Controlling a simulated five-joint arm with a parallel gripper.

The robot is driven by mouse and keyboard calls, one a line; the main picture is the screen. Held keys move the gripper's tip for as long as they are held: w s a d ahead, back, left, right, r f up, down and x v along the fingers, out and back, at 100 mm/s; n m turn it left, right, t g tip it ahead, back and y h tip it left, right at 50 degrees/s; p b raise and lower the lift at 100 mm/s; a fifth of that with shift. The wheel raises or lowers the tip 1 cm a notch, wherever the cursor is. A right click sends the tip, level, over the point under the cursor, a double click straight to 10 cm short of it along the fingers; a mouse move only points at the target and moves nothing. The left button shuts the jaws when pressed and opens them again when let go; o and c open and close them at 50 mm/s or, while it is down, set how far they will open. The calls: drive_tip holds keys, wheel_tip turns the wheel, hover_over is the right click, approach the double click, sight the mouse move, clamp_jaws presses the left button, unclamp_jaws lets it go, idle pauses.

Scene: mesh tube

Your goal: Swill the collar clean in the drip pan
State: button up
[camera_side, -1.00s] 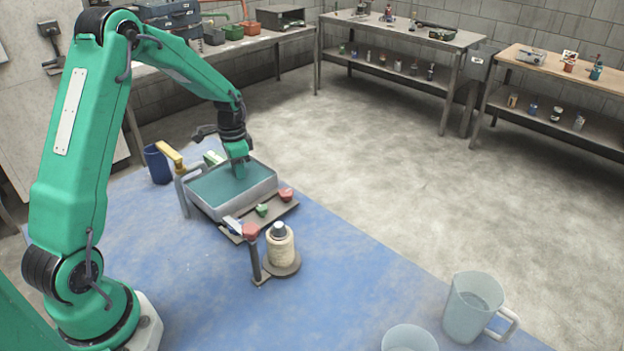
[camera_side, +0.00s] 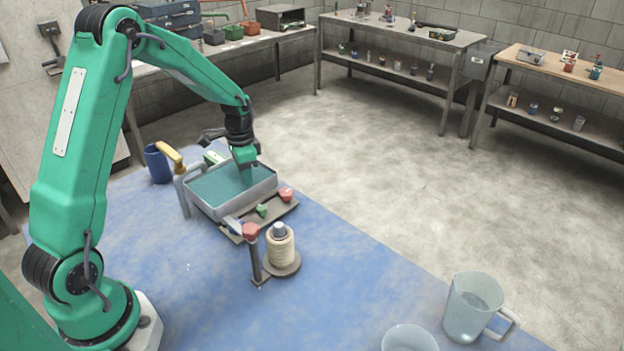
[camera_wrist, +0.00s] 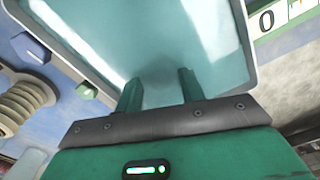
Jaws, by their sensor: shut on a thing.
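The drip pan (camera_side: 236,208) is a pale grey tray with handles, filled with teal liquid (camera_side: 215,188). Its rim also shows in the wrist view (camera_wrist: 250,45). My gripper (camera_side: 246,178) points down into the pan near its right side, with the fingertips in the liquid. In the wrist view, the two green fingers (camera_wrist: 160,88) reach into cloudy liquid with a gap between them. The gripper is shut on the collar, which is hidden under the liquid.
A board with red and green knobs (camera_side: 264,210) lies in front of the pan. A post with a red top (camera_side: 252,250) and a ribbed cream spool (camera_side: 281,247) stand nearer. A blue mug (camera_side: 157,163) is left. Clear jugs (camera_side: 474,305) stand front right.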

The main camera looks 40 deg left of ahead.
drive_tip(key=shift+a, duration=1.75)
drive_tip(key=shift+d, duration=0.2)
drive_tip(key=shift+d, duration=1.6)
drive_tip(key=shift+a, duration=0.15)
drive_tip(key=shift+a, duration=1.65)
drive_tip(key=shift+r, duration=0.15)
wheel_tip(320, 180, up, 7)
